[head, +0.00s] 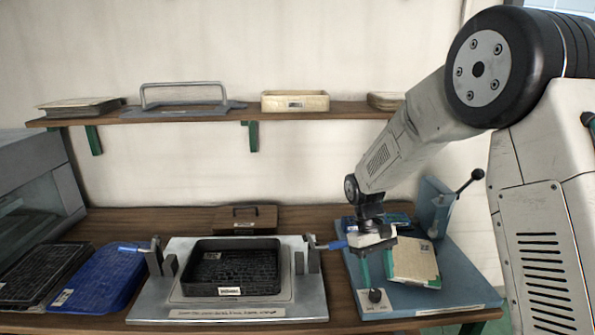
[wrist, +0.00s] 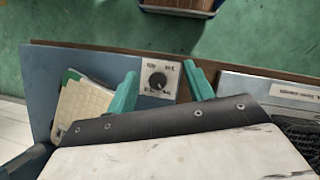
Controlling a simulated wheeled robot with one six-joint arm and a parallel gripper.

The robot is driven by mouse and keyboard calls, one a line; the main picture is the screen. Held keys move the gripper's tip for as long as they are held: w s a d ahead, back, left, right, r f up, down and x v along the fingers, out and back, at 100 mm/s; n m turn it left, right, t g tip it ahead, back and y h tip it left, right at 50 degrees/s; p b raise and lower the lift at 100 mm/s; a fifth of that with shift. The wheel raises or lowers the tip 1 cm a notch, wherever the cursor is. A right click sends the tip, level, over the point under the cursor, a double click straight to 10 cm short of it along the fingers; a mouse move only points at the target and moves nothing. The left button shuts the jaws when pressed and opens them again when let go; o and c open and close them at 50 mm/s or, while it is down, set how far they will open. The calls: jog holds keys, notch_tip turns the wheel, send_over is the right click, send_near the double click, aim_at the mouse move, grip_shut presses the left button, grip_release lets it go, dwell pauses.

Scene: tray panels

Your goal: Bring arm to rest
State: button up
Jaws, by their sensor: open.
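My arm reaches in from the right in the head view. My gripper (head: 376,268) hangs low over the blue fixture base (head: 455,282), close to a small box with a beige top (head: 415,258). In the wrist view my gripper's teal fingers (wrist: 162,78) are spread apart, with nothing held between them. A black knob on a pale dial plate (wrist: 158,80) shows in the gap below. The beige-topped box (wrist: 85,108) lies left of the left finger. From these frames I cannot tell how far the fingertips are above the base.
A grey clamp fixture (head: 150,305) holds a black tray (head: 232,243) left of the gripper. Blue and black trays (head: 98,278) lie further left. A lever stand (head: 436,200) rises right of the gripper. A wall shelf (head: 190,116) runs behind.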

jog(key=s+d+r+m+t, duration=0.1)
jog(key=s+r+t, duration=0.1)
jog(key=s+r, duration=0.4)
jog(key=s+d+r+m+t+y, duration=0.1)
jog(key=s+r, duration=0.5)
jog(key=s, duration=0.7)
jog(key=s+d+r+m+t, duration=0.2)
jog(key=s+r+t, duration=0.1)
jog(key=s+r, duration=0.4)
jog(key=s, duration=0.3)
jog(key=shift+d+y, duration=0.15)
jog(key=shift+y, duration=0.25)
